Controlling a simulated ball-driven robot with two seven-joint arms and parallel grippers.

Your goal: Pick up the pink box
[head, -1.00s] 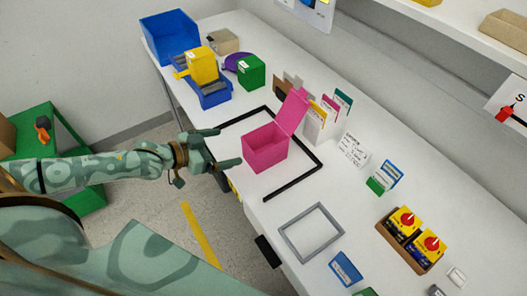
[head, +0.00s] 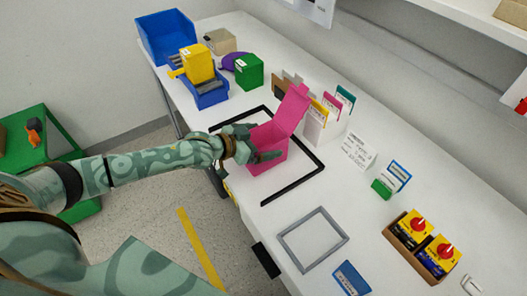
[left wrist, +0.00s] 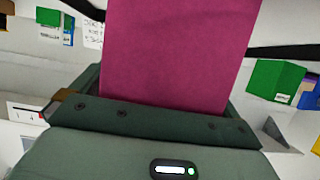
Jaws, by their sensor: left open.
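The pink box (head: 265,163) sits on the white table inside a black taped outline, with its lid (head: 290,112) standing open at the back. My left gripper (head: 261,142) is open at the box's near left side. One finger lies by the far left edge and the other crosses the front, so part of the box is hidden. In the left wrist view the pink box (left wrist: 180,50) fills the middle, just ahead of the palm and between the open fingers. I cannot tell if they touch it. My right gripper is out of view.
A card holder (head: 322,125) with coloured cards stands behind the box. A green box (head: 249,70) and blue bins (head: 168,38) are at the far left. A grey frame (head: 313,240) and a tray of yellow switches (head: 421,243) lie to the right.

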